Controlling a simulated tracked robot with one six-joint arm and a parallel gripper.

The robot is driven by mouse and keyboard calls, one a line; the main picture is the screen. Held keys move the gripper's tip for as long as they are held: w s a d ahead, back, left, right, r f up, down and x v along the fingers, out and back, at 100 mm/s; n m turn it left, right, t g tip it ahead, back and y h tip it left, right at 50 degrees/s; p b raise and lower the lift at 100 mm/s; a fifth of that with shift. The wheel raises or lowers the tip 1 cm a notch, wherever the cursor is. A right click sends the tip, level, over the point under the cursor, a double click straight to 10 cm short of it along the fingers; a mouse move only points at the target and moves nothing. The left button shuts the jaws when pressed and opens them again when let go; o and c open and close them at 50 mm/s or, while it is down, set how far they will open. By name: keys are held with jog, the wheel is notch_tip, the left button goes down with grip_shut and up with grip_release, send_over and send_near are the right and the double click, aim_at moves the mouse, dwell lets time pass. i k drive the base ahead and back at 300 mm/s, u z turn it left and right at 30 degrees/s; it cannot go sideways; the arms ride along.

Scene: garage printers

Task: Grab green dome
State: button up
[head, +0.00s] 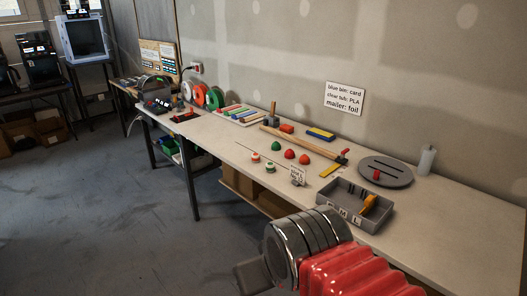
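The green dome (276,144) is small and sits on the long pale workbench in the head view, left of two red domes (289,154). It is in plain view, and nothing touches it. My arm, with a red ribbed sleeve and metal rings, fills the bottom centre, in front of the bench. A dark block (254,277) at its left end may be part of my gripper. The fingertips cannot be made out, so I cannot tell whether it is open or shut. It is well apart from the dome.
The workbench (226,141) also bears two small pale pieces (270,168) in front of the domes, a small sign (298,175), a long wooden bar (300,142) behind, a grey tray (370,219) and a round grey plate (398,174). Open floor lies left.

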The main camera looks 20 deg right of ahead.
aim_at(276, 147)
jog(key=u, duration=0.2)
jog(key=i, duration=0.95)
jog(key=u, duration=0.3)
jog(key=i, duration=1.4)
jog(key=z, duration=0.55)
jog(key=i, duration=0.65)
jog(key=z, duration=0.95)
jog(key=i, duration=0.65)
jog(key=z, duration=0.35)
